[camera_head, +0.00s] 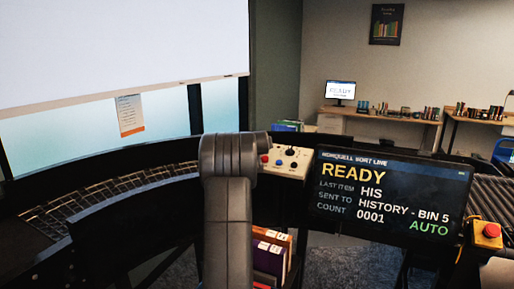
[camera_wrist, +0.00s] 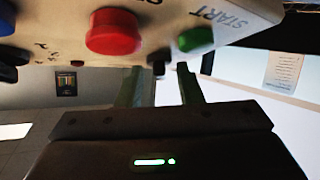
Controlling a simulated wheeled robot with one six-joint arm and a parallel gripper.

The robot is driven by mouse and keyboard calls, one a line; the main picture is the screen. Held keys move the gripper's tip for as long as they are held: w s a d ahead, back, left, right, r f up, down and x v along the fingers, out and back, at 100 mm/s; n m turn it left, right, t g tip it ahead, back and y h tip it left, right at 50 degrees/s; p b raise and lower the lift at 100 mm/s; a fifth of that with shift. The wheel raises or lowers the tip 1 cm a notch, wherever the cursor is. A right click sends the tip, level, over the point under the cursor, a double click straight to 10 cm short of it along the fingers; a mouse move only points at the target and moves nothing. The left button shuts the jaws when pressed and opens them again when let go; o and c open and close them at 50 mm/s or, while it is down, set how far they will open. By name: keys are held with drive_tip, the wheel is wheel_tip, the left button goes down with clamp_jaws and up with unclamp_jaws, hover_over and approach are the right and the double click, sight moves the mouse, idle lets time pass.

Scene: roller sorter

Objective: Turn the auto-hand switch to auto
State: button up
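A pale control panel (camera_head: 285,160) with buttons and dark knobs stands left of the screen in the head view. In the wrist view the panel (camera_wrist: 150,37) fills the top, upside down, with a red button (camera_wrist: 113,31), a green START button (camera_wrist: 195,39) and dark knobs at the left. My gripper (camera_wrist: 161,82) has its two fingers apart below the panel. A small dark knob (camera_wrist: 158,68) shows between the fingertips; I cannot tell if they touch it. No AUTO or HAND label is legible on the panel. In the head view my arm hides the gripper.
A red emergency button (camera_head: 491,231) on a yellow box is at the right. A curved roller conveyor (camera_head: 110,190) runs at the left. Books (camera_head: 271,254) stand below the panel.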

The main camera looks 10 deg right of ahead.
drive_tip(key=b+v, duration=0.5)
drive_tip(key=v, duration=0.8)
drive_tip(key=shift+s+r, duration=0.15)
drive_tip(key=shift+s, duration=0.2)
drive_tip(key=shift+w, duration=0.15)
drive_tip(key=p+x, duration=0.5)
drive_tip(key=x, duration=0.8)
drive_tip(key=shift+w, duration=0.2)
drive_tip(key=shift+s, duration=0.1)
